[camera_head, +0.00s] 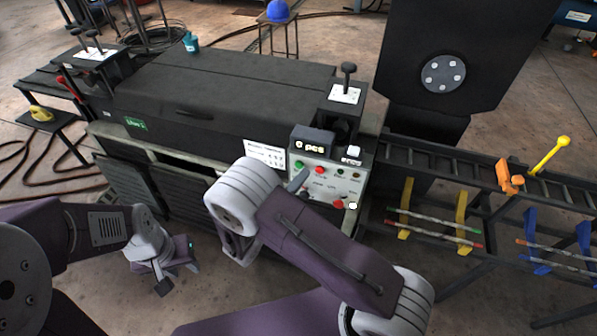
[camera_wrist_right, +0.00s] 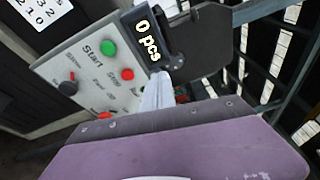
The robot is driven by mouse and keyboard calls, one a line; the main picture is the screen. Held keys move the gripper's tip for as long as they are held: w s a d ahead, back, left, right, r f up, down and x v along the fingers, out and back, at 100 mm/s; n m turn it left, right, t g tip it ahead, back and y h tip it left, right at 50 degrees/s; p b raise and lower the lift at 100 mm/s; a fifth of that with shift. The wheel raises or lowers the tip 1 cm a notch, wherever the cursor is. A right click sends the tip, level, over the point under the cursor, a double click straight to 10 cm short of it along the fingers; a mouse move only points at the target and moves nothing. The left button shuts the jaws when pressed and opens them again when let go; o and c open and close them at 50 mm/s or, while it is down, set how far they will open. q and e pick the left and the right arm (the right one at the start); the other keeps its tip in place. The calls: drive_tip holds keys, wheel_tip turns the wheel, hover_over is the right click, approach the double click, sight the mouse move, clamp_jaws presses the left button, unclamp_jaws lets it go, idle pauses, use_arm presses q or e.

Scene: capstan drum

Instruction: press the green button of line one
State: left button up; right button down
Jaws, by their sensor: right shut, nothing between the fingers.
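The control panel (camera_head: 325,183) sits on the front right of the dark machine, whose small green label (camera_head: 135,124) seems to read "Line 1". The green button (camera_head: 299,164) is at the panel's upper left, beside a red button (camera_head: 319,170). In the right wrist view the green button (camera_wrist_right: 108,47) is next to the word "Start" and uncovered. My right gripper (camera_head: 298,181) is shut and empty, just in front of the panel. In the right wrist view its tip (camera_wrist_right: 161,80) is right of the red button (camera_wrist_right: 127,74). My left gripper (camera_head: 172,279) hangs low at left, its jaws unclear.
A display (camera_head: 311,141) reading "0 pcs" tops the panel. A dark knob (camera_wrist_right: 68,88) and more lights are lower on it. A black lever (camera_head: 348,78) stands above. A roller conveyor (camera_head: 450,160) with coloured brackets runs right. Hoses lie on the floor at left.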

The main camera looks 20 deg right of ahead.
drive_tip(key=s+a+f+n+t+y+b, duration=0.1)
drive_tip(key=s+a+f+n+t+y, duration=0.2)
drive_tip(key=a+f+n, duration=0.2)
wheel_tip(320, 180, down, 3)
drive_tip(key=shift+a+f+y, duration=0.1)
drive_tip(key=shift+a+y, duration=0.3)
drive_tip(key=shift+a, duration=0.8)
drive_tip(key=shift+d, duration=0.1)
approach(298, 166)
drive_tip(key=x, duration=0.6)
drive_tip(key=shift+w+d+f, duration=0.1)
drive_tip(key=shift+w+d, duration=0.15)
drive_tip(key=shift+d, duration=0.05)
drive_tip(key=shift+w, duration=0.1)
